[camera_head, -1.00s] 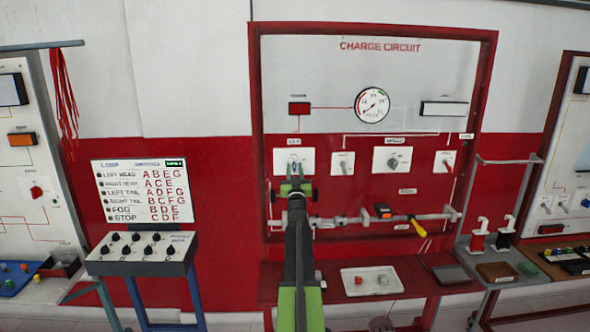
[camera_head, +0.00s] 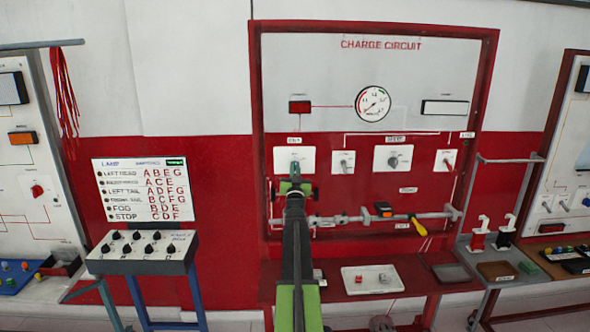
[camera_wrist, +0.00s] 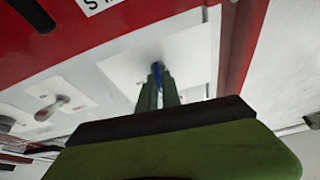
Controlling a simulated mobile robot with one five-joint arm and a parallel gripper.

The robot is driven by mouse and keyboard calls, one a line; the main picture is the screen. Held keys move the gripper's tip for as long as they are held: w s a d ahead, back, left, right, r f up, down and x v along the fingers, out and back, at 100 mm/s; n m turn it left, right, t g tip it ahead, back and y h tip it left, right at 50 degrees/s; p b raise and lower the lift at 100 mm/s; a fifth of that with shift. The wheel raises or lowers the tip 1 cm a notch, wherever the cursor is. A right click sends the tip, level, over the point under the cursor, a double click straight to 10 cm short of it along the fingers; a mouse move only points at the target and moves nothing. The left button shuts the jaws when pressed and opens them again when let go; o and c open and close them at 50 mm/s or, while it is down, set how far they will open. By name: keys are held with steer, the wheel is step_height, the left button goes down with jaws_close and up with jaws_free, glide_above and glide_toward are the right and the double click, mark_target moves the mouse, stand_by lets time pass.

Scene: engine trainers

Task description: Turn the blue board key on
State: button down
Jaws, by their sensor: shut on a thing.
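The blue key (camera_wrist: 157,69) stands out from a white switch plate (camera_wrist: 135,65) in the wrist view. In the head view the same plate (camera_head: 306,158) is at the left of the charge circuit board, and my arm hides most of the key. My gripper (camera_wrist: 158,85) is at the plate with its two green fingers close together, shut on the blue key. In the head view the gripper (camera_head: 295,178) covers the plate's lower middle. Which way the key is turned is hard to tell.
Other switches (camera_head: 393,161) stand in a row to the right on the red panel. A gauge (camera_head: 372,103) and a red lamp (camera_head: 300,107) are above. A rail with a yellow-handled tool (camera_head: 418,225) runs below. A white tray (camera_head: 348,287) sits on the bench.

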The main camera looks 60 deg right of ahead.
steer(key=m+g+p, duration=0.1)
steer(key=m+g, duration=0.1)
steer(key=m, duration=0.2)
steer(key=m+g+p, duration=0.2)
steer(key=m, duration=0.3)
steer(key=m+g+p, duration=0.1)
steer(key=m+g, duration=0.1)
steer(key=m, duration=0.3)
steer(key=shift+w+a+g+h, duration=0.1)
steer(key=shift+g+h, duration=0.2)
steer(key=shift+m, duration=0.3)
steer(key=c, duration=1.5)
jaws_free()
steer(key=shift+c, duration=0.2)
steer(key=b+v, duration=0.2)
steer(key=v, duration=1.5)
steer(key=shift+a+b, duration=0.25)
steer(key=shift+b, duration=0.1)
